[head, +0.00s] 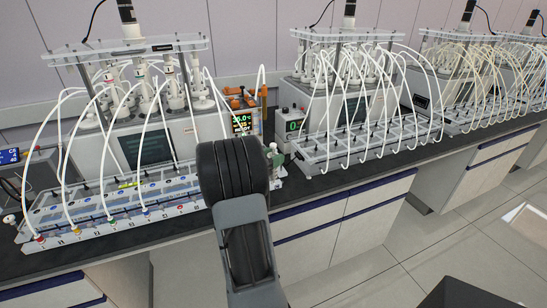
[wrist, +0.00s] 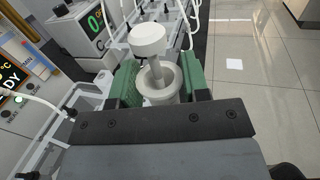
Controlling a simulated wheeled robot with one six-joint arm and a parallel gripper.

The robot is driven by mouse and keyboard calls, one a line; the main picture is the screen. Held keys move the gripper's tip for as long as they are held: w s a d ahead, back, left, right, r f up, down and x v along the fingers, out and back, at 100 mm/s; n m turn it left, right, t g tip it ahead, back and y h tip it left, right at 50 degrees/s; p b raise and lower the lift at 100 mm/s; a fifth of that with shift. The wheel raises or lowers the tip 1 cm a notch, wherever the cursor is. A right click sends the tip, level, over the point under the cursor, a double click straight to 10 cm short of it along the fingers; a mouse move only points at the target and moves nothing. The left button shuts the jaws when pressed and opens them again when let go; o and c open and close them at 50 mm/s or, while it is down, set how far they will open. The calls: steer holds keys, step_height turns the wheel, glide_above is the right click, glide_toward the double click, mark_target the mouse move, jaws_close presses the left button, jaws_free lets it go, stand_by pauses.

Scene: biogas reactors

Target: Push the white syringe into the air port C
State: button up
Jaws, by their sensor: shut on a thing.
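The white syringe (wrist: 149,40) stands between the green pads of my gripper (wrist: 158,84) in the wrist view. Its round white plunger head is on top, a thin rod joins it to a wide cup-like collar, and its lower end is hidden behind the collar and gripper. My gripper is shut on it. In the head view my dark arm hides most of the gripper; a little green and white shows just right of the arm, at the bench's front side. I cannot pick out air port C for certain, nor tell whether the syringe touches a port.
A box with a green 0 display (head: 293,125) stands close beyond the gripper. A reactor unit with curved white tubes and coloured ports (head: 108,220) fills the bench at left. More tubed units (head: 360,138) stand at right.

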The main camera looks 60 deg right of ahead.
steer(key=shift+f+b, duration=0.55)
steer(key=shift+f, duration=0.15)
stand_by(0.5)
stand_by(0.4)
steer(key=o, duration=1)
steer(key=b+v, duration=0.1)
steer(key=v, duration=1.3)
